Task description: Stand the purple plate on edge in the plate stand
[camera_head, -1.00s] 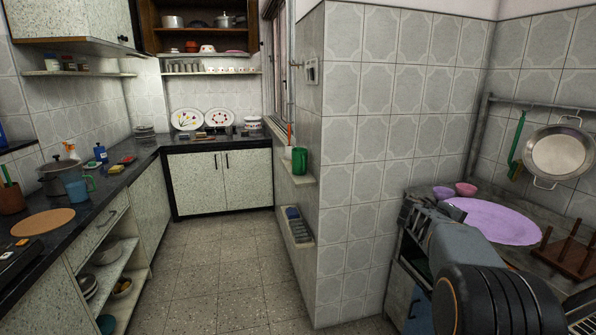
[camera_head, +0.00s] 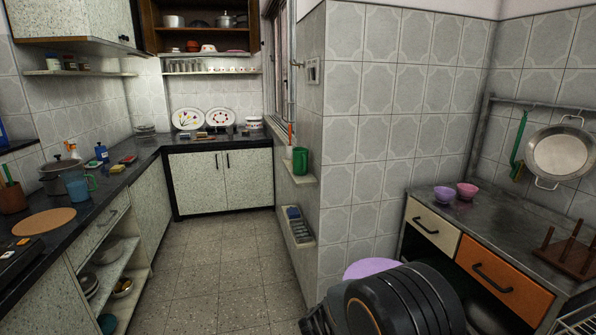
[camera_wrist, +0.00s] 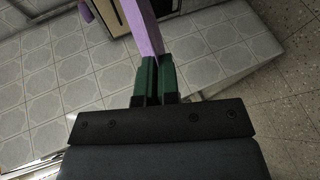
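The purple plate (camera_head: 372,267) is off the counter, in front of its left end, partly hidden behind my arm. In the wrist view the plate (camera_wrist: 143,30) shows nearly edge-on as a purple strip. My gripper (camera_wrist: 152,75) is shut on its edge, with a green-faced finger on each side. In the head view my arm mostly hides the gripper. The plate stand (camera_head: 572,256), brown wood with upright pegs, sits empty at the right of the steel counter, well to the right of the plate.
The steel counter (camera_head: 497,217) has free room left of the stand. A purple bowl (camera_head: 444,193) and a pink bowl (camera_head: 467,190) stand at its back left. A wire rack (camera_head: 580,322) is at lower right. A tiled wall corner (camera_head: 322,180) juts out left of the counter.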

